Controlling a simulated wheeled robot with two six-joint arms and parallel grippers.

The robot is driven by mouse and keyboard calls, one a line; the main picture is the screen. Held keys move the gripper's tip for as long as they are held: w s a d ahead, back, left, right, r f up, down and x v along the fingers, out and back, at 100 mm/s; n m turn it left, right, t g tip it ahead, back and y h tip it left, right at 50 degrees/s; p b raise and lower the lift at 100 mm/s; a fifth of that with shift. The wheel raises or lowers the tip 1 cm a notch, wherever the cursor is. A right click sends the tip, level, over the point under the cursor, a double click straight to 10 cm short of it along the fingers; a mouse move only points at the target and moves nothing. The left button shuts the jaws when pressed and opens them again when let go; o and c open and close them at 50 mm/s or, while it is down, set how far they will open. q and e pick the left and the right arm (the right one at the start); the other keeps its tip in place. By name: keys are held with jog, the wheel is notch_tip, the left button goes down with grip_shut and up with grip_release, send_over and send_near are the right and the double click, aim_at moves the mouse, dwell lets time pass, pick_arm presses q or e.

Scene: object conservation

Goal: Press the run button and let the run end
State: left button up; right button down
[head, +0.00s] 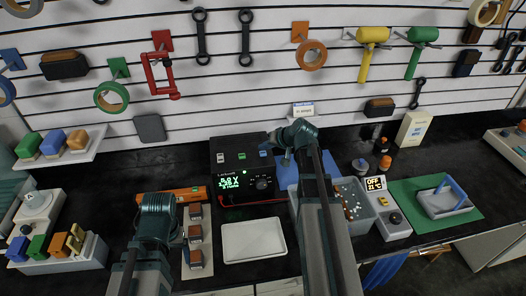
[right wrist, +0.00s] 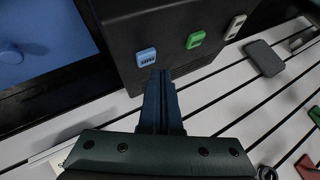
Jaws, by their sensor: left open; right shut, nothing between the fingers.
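A black power-supply-like box (head: 228,190) with a lit green display stands on the bench against the wall. Its upper face carries a white button (head: 220,158), a green button (head: 242,155) and a blue button (head: 263,153). In the right wrist view the blue button (right wrist: 147,57) has a small dark label that I cannot read; the green button (right wrist: 195,40) is beside it. My right gripper (right wrist: 160,76) is shut and empty, its tips just by the blue button; I cannot tell if they touch. My left gripper (head: 172,222) is open, low at the front left.
A white tray (head: 253,241) lies in front of the box. A grey bin (head: 362,215) of small pieces and a device reading OFF (head: 393,210) stand to the right. An orange tool (head: 190,193) lies left of the box. Tools hang on the slatted wall.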

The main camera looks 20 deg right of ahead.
aim_at(265, 155)
jog(key=shift+r, duration=0.1)
notch_tip(265, 155, up, 5)
jog(key=p, duration=0.5)
jog(key=c, duration=1.6)
grip_release()
